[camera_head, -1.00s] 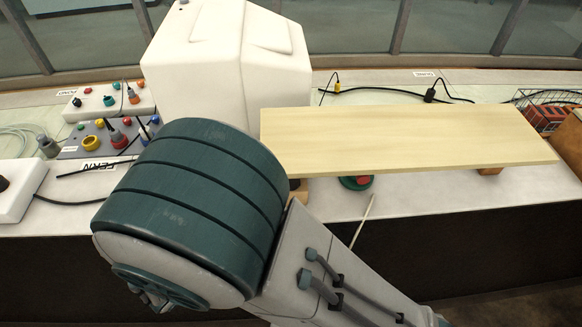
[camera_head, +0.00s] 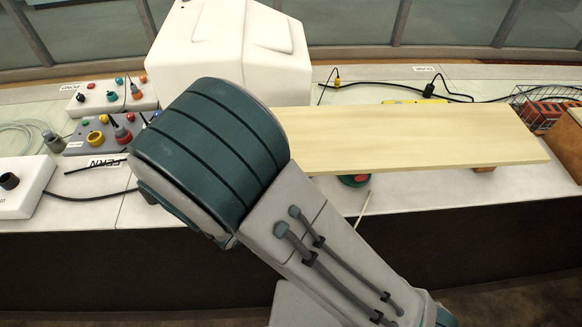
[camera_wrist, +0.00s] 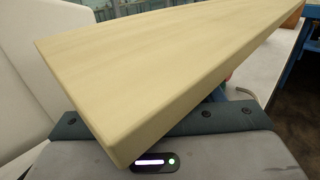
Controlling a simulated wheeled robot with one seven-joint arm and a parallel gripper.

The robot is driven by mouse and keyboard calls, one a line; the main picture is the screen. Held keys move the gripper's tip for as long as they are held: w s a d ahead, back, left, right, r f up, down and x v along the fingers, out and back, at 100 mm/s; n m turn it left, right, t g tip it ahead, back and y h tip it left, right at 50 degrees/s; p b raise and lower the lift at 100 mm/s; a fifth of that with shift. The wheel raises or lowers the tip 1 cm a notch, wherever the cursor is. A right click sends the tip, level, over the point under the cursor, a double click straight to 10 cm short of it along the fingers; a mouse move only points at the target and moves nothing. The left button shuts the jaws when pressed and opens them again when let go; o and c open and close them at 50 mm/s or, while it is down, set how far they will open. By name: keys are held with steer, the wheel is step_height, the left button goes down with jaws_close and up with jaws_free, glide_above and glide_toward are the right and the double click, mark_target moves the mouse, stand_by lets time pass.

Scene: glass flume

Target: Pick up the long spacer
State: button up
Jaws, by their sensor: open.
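I cannot surely tell which thing is the long spacer. A long, pale wooden board (camera_head: 415,138) lies raised above the white bench, and its left end is behind my arm. It also fills much of the wrist view (camera_wrist: 165,70), very close to the camera. A small wooden block (camera_head: 484,170) shows under its right part. A thin pale stick (camera_head: 364,204) sticks out below the board at the bench's front edge. My gripper's grey and teal housing (camera_wrist: 205,148) shows at the bottom of the wrist view, partly behind the board. Its fingertips are hidden.
A large white box (camera_head: 230,50) stands behind my arm. Panels with coloured knobs (camera_head: 100,135) and cables are at left. A red and green round item (camera_head: 354,181) sits under the board. A wire basket (camera_head: 545,105) with red blocks is at right.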

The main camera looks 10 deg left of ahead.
steer(key=c, duration=1.1)
steer(key=shift+b, duration=0.5)
